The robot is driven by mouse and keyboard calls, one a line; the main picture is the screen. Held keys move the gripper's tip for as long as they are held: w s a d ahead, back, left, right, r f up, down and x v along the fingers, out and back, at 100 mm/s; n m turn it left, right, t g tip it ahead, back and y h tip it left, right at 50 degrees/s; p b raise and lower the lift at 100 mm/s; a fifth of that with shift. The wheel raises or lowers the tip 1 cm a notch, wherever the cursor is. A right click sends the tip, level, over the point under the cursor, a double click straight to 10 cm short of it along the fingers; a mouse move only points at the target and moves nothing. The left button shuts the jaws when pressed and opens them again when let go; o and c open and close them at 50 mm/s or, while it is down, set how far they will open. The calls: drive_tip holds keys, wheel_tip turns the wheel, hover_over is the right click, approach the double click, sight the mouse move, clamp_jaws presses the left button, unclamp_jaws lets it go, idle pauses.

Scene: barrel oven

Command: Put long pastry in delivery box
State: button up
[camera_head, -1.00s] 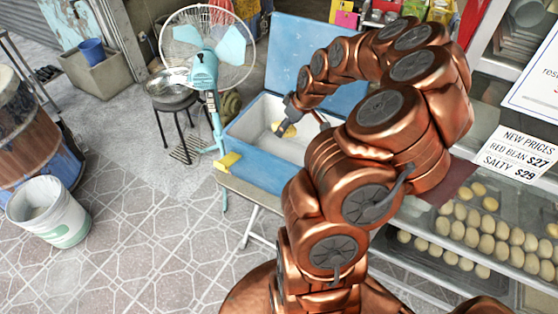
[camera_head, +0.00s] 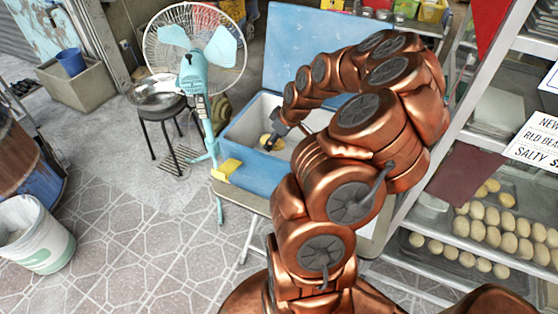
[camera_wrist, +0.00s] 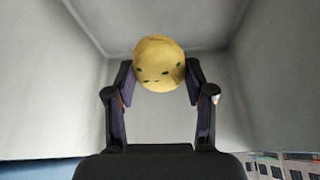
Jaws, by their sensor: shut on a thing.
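My gripper (camera_wrist: 160,85) is shut on a pale yellow pastry (camera_wrist: 158,62) with dark green flecks. Seen end-on in the wrist view, the pastry looks round, so its length cannot be told there. In the head view the pastry (camera_head: 267,139) shows small at the tip of my gripper (camera_head: 273,142), inside the opening of the blue delivery box (camera_head: 252,166). The box's lid (camera_head: 305,55) stands open at the back. Pale inner walls of the box surround the pastry in the wrist view. My arm hides the right part of the box.
A turquoise fan (camera_head: 195,75) stands left of the box. A yellow object (camera_head: 226,168) sits at the box's front left corner. A white bucket (camera_head: 35,235) stands far left on open tiled floor.

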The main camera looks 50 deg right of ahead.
sight(283, 146)
drive_tip(key=shift+f+p, duration=1.2)
drive_tip(key=shift+f, duration=3.05)
drive_tip(key=shift+f, duration=0.1)
drive_tip(key=o, duration=1.3)
drive_tip(key=shift+c, duration=0.2)
drive_tip(key=shift+r, duration=0.25)
drive_tip(key=shift+s+d+r, duration=0.1)
drive_tip(key=shift+s+r, duration=0.05)
drive_tip(key=shift+r, duration=0.1)
drive_tip(key=shift+b+v, duration=1.55)
drive_tip(key=shift+v, duration=4.05)
